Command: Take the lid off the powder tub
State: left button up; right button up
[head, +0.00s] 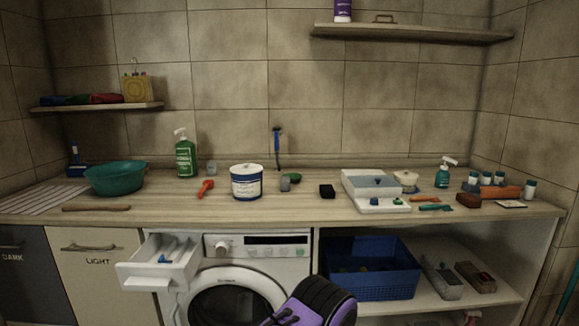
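The powder tub (247,186) stands upright on the wooden counter, left of the middle and above the washing machine. It is white with a broad blue label band. A white lid (246,169) covers its top. Neither of my grippers can be seen in the head view. A black and purple part, which looks like part of my own arm, shows at the bottom centre, well below the tub and apart from it.
A green bottle (185,158) and a teal basin (115,178) are farther left. An open drawer (158,276) juts out below.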

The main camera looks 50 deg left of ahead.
aim_at(245, 168)
jog(key=u, duration=0.3)
jog(key=i, duration=0.8)
jog(key=u, duration=0.7)
